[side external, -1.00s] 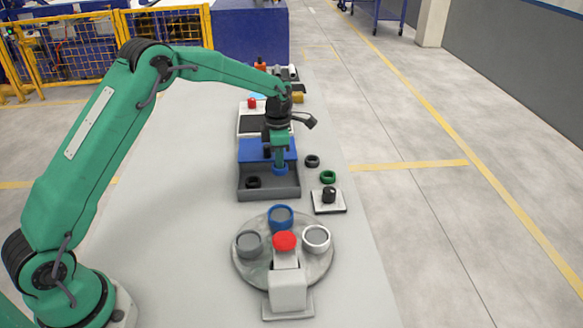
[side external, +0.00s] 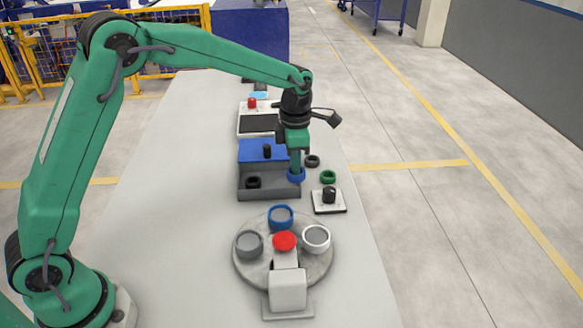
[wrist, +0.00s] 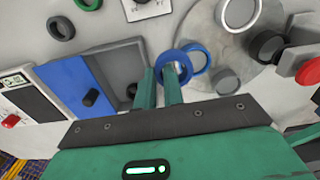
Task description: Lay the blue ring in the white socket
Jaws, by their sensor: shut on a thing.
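The blue ring (side external: 296,175) is held at the fingertips of my gripper (side external: 295,165), over the right edge of the grey tray. In the wrist view the ring (wrist: 186,72) is at the tips of my gripper's two fingers (wrist: 160,78); one finger overlaps its opening. The white socket (side external: 316,237) is on the right of the round grey turntable (side external: 262,278), nearer the camera than the ring and apart from it. In the wrist view the white socket (wrist: 257,12) shows at the top, partly cut off.
The grey tray (side external: 268,194) holds a black ring (side external: 253,182). A black ring (side external: 312,161), a green ring (side external: 328,177) and a knob plate (side external: 329,207) lie right.

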